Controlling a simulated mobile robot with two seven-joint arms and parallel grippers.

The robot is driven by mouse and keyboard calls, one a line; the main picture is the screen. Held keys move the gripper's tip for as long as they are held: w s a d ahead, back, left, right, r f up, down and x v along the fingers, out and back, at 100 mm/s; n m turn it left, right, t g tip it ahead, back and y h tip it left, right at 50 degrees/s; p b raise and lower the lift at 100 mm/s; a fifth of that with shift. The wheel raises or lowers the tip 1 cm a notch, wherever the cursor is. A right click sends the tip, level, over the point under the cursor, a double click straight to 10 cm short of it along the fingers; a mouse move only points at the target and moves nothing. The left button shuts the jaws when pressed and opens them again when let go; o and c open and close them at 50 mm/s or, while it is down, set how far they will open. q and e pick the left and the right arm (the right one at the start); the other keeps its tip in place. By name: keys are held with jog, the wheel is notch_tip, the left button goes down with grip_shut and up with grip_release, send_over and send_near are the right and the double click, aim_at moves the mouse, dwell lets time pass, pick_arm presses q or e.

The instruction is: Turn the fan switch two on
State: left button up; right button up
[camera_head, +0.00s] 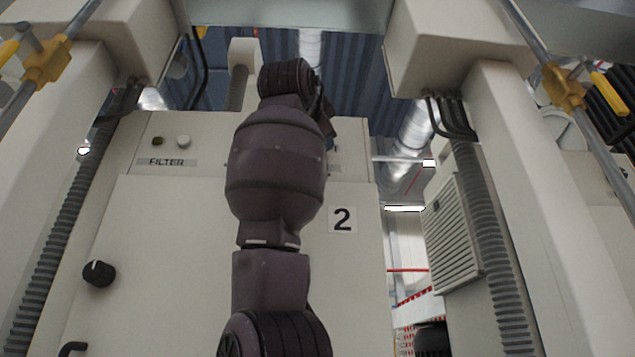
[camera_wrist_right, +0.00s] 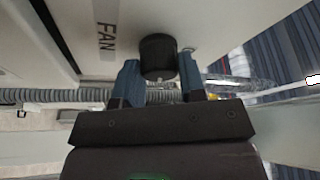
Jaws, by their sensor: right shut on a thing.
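The fan switch (camera_wrist_right: 158,52) is a black round knob on the pale cabinet panel, beside the printed FAN label (camera_wrist_right: 106,30) in the right wrist view. My right gripper (camera_wrist_right: 159,70) has one blue finger on each side of the knob and is shut on it. In the head view my arm covers the middle of the cabinet (camera_head: 180,250), so the fan switch and the right gripper are hidden there. My left gripper is in neither view.
Left of my arm are a FILTER label (camera_head: 173,162) with small round controls above it, and another black knob (camera_head: 99,273) lower down. Pale posts with yellow-clamped rails stand on both sides. Ribbed hoses (camera_head: 490,250) run beside them.

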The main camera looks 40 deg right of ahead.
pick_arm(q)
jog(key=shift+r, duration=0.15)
pick_arm(e)
jog(key=shift+m+g+y, duration=0.3)
jog(key=shift+m+g, duration=0.3)
jog(key=shift+m, duration=1.1)
jog(key=o, duration=0.9)
jog(key=shift+s, duration=0.1)
jog(key=shift+a, duration=0.1)
pick_arm(q)
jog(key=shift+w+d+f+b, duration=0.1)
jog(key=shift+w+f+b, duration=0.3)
jog(key=shift+b, duration=0.55)
pick_arm(e)
jog(key=v, duration=1)
jog(key=shift+s+a+r, duration=0.1)
jog(key=shift+s+a, duration=0.05)
jog(key=shift+a, duration=0.15)
